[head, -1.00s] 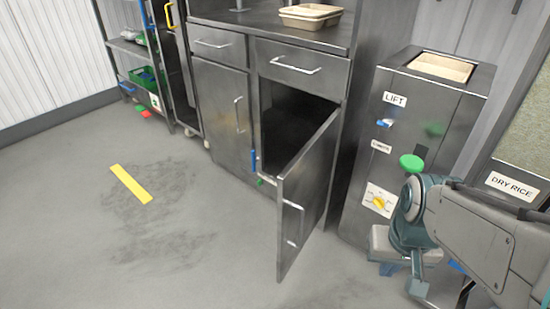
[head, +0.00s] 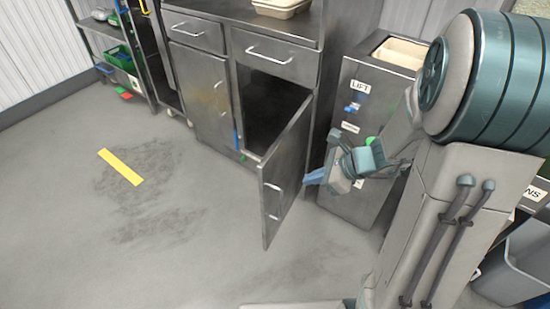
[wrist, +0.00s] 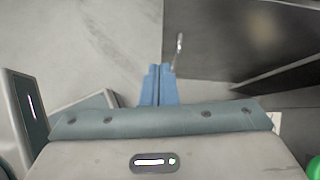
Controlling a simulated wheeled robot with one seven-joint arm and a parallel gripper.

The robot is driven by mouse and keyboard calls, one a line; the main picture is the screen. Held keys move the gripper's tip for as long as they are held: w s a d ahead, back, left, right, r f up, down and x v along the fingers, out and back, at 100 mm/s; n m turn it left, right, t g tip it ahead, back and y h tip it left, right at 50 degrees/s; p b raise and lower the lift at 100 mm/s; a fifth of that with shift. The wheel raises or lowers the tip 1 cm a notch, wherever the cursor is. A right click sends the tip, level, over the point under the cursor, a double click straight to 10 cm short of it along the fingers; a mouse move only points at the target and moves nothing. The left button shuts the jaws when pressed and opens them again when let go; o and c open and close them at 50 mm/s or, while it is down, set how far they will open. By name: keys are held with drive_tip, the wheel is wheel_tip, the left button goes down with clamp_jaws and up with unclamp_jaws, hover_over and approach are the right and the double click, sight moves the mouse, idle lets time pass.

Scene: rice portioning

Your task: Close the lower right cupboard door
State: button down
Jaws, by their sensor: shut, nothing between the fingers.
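The lower right cupboard door (head: 286,172) stands wide open, swung out toward the front of the steel cupboard, with a vertical bar handle on its outer face. The dark interior (head: 268,108) shows behind it. My gripper (head: 314,178) has blue fingers, shut and empty, just right of the door's outer face, near its handle. In the wrist view, the shut fingers (wrist: 159,84) point toward the dark door panel (wrist: 215,40) and its handle (wrist: 178,50). I cannot tell for sure whether the fingers touch the door; they appear apart from it.
The lower left door (head: 204,98) and the drawers (head: 276,47) above are shut. A steel bin labelled LIFT (head: 362,100) stands close on the right, behind my gripper. The floor (head: 170,220) in front is clear, with a yellow strip (head: 121,167).

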drive_tip(key=w+m, duration=0.1)
drive_tip(key=m, duration=0.1)
drive_tip(key=b, duration=0.3)
approach(266, 178)
drive_tip(key=shift+t, duration=0.4)
drive_tip(key=x, duration=0.5)
drive_tip(key=shift+s+d+f, duration=0.2)
drive_tip(key=shift+s+f, duration=0.1)
drive_tip(key=shift+f, duration=0.15)
drive_tip(key=shift+w+a, duration=0.3)
drive_tip(key=shift+a, duration=0.15)
